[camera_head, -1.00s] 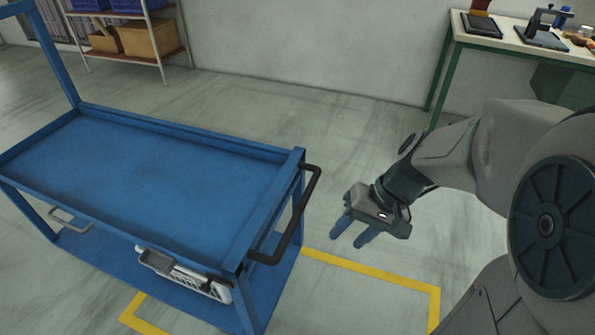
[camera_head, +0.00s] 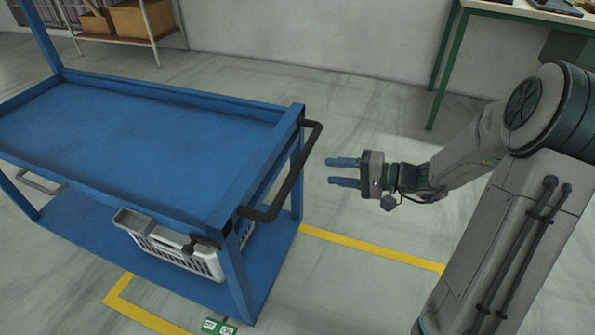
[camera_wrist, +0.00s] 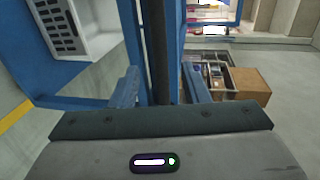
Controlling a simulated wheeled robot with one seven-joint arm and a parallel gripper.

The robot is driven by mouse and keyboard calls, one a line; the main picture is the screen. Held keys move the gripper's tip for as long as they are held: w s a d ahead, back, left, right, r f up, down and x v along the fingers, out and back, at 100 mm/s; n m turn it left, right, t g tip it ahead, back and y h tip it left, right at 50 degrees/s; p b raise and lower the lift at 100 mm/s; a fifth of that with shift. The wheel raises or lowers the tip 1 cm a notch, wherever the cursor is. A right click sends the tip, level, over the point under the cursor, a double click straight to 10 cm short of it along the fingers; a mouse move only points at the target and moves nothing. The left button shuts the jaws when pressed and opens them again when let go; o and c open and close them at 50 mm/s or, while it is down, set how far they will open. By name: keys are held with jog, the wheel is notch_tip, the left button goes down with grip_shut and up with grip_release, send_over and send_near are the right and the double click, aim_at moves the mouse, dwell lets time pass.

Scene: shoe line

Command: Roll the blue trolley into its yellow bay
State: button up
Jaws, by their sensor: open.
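The blue trolley (camera_head: 140,135) stands at the left in the head view, with an empty top deck and a lower shelf. Its dark push handle (camera_head: 290,175) sticks out from its right end. My gripper (camera_head: 328,172) is open and empty just right of the handle, its blue fingers pointing left at it, apart from it. In the wrist view the handle (camera_wrist: 160,50) runs upright between the fingers (camera_wrist: 162,90), farther off. The yellow bay line (camera_head: 370,248) lies on the floor at the right, with another corner (camera_head: 118,300) in front; the trolley's right end stands within these lines.
A grey-white crate (camera_head: 178,252) sits on the trolley's lower shelf. A green and white label (camera_head: 218,326) lies on the floor by the bay line. A green-legged bench (camera_head: 445,65) stands at the back right, and a rack with boxes (camera_head: 140,20) at the back left. Floor behind is clear.

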aim_at(301, 168)
jog(key=b+x, duration=0.1)
jog(key=x, duration=0.9)
jog(key=shift+a+f+b, duration=0.1)
jog(key=shift+a+b, duration=0.2)
jog(key=shift+b, duration=0.1)
grip_shut()
